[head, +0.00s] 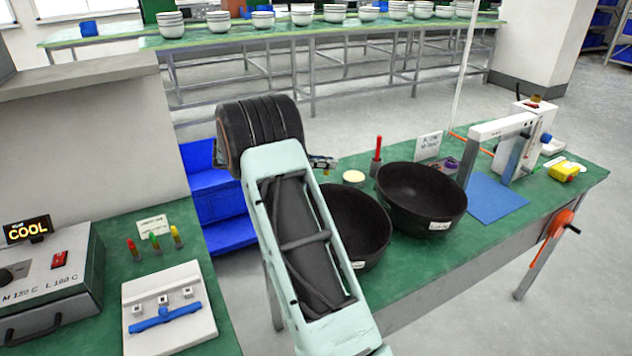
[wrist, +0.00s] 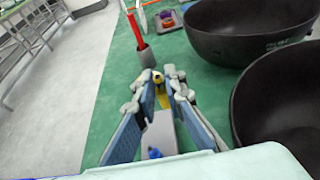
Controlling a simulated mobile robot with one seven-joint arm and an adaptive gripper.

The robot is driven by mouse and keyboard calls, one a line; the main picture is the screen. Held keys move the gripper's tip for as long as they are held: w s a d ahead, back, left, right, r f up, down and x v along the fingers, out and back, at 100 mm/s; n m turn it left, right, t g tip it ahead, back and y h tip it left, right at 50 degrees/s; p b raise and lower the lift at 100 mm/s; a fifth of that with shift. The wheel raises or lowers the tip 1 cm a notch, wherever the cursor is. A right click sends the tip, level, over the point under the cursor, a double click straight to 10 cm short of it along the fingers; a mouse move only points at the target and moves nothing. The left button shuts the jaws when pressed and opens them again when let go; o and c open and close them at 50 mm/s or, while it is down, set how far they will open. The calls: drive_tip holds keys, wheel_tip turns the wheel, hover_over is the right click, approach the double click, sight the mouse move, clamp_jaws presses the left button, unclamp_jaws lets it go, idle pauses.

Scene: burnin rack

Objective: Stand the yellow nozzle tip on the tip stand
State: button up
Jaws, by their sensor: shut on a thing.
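My gripper (wrist: 162,92) is shut on a small yellow piece with a dark round end, which looks like the yellow nozzle tip (wrist: 163,101). The fingers hide most of it. I cannot tell for sure which thing is the tip stand. A small grey cup (wrist: 146,58) with a red stick (wrist: 136,28) in it stands just beyond my fingertips in the wrist view. A pale round disc (head: 354,176) lies near the bowls.
Two black bowls (head: 422,197) stand beside my gripper. A white fixture (head: 168,309) and small red, green and yellow pieces (head: 155,242) are on the left bench.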

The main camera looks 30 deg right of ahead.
drive_tip(key=w+f, duration=0.1)
drive_tip(key=f, duration=0.1)
drive_tip(key=w+a+f, duration=0.1)
drive_tip(key=w+f, duration=0.1)
drive_tip(key=shift+w+f, duration=0.2)
drive_tip(key=shift+f, duration=0.05)
drive_tip(key=shift+f+b, duration=0.4)
drive_tip(key=shift+f, duration=0.95)
drive_tip(key=shift+f, duration=0.1)
drive_tip(key=o, duration=0.8)
drive_tip(key=shift+c, duration=0.2)
drive_tip(key=shift+a, duration=0.2)
drive_tip(key=v, duration=1.1)
drive_tip(key=shift+a+r+p, duration=0.3)
drive_tip(key=shift+p, duration=0.1)
